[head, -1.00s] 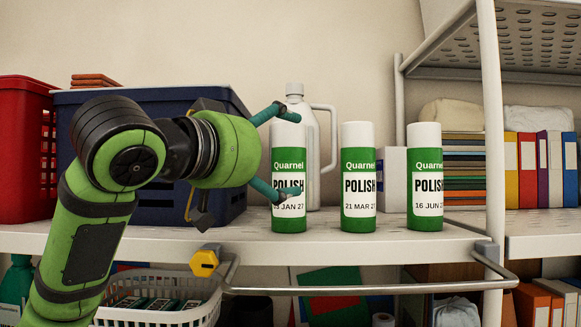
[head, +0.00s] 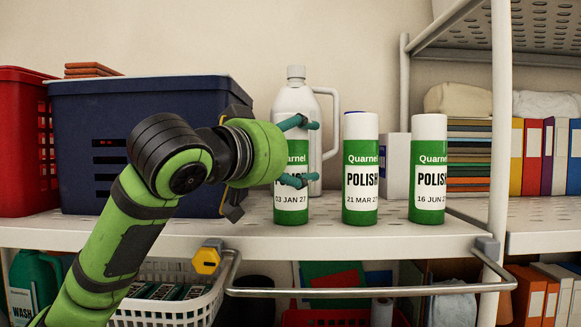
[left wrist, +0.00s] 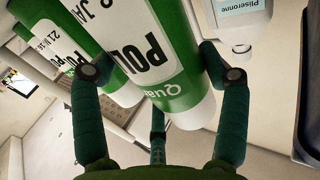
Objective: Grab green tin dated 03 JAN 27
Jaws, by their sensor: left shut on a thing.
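The green tin with a white label dated 03 JAN 27 (head: 290,202) is upright at the left of a row of three. My left gripper (head: 305,152) reaches in from the left and is shut on its upper part, one finger high and one lower. The fingers partly hide its cap and label. Its base looks level with the shelf; I cannot tell if it is lifted. In the left wrist view the tin (left wrist: 165,65) lies between the fingers (left wrist: 163,76). Similar tins dated 21 MAR 27 (head: 360,175) and 16 JUN (head: 428,175) stand to its right. My right gripper is not in view.
A white jug (head: 296,98) stands close behind the held tin. A blue crate (head: 140,100) and a red basket (head: 22,150) are at left. A white post (head: 501,130) rises at right. A rail (head: 360,291) runs below the shelf edge (head: 400,240).

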